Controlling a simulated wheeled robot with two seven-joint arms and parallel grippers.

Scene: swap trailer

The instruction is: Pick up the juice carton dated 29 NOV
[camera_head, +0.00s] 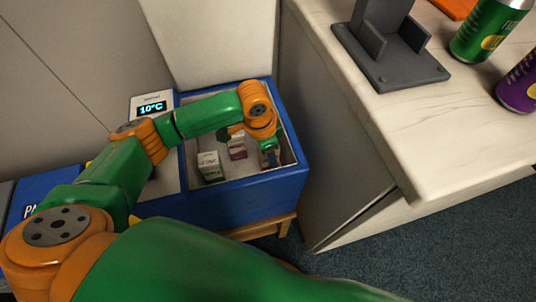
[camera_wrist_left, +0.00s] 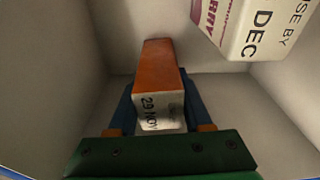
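The juice carton dated 29 NOV (camera_wrist_left: 158,112) has an orange side and a white printed end in the left wrist view. My left gripper (camera_wrist_left: 158,100) has its blue fingers close against both sides of this carton, with no clear gap. In the head view my left gripper (camera_head: 268,146) reaches down into the blue cooler box (camera_head: 238,197), at its right end. I cannot tell whether the carton is clear of the floor. Another carton (camera_wrist_left: 250,28), marked DEC, stands at the upper right in the wrist view. My right gripper is not in view.
In the box, a white carton (camera_head: 210,166) and a purple-and-white carton (camera_head: 237,147) stand left of my gripper. The box walls are close around. A 10°C display (camera_head: 152,108) sits at its left. A counter (camera_head: 440,130) with a grey stand (camera_head: 388,50) and cans is at right.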

